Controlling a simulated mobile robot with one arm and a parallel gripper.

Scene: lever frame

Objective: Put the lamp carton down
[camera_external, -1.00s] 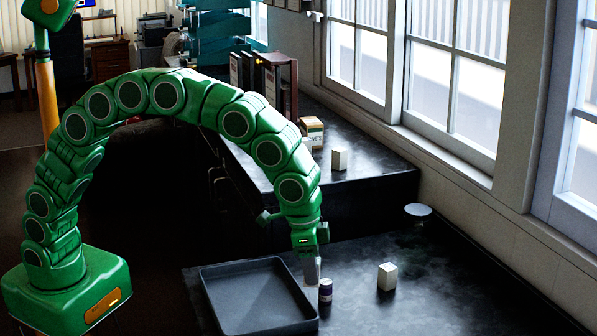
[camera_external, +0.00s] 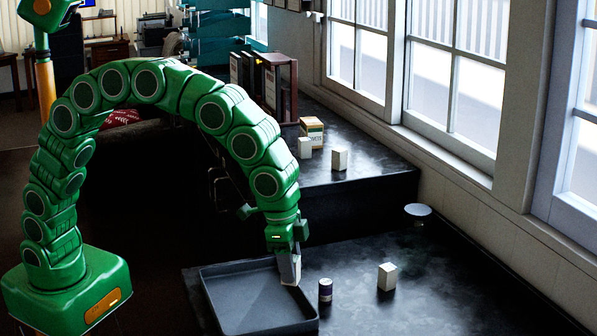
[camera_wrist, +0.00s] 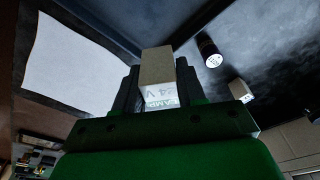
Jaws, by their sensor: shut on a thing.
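The lamp carton (camera_wrist: 158,72), a small pale box with "LAMP 24 V" printing, is between the fingers of my gripper (camera_wrist: 158,85) in the wrist view. In the external view my gripper (camera_external: 287,254) points down, shut on the carton (camera_external: 291,270). The carton appears over the back right rim of the dark tray (camera_external: 222,307), slightly tilted. I cannot tell its height above the tray.
A dark purple can (camera_external: 325,290) stands just right of the tray, and a white box (camera_external: 387,277) stands further right. A round grey disc (camera_external: 418,210) is near the wall.

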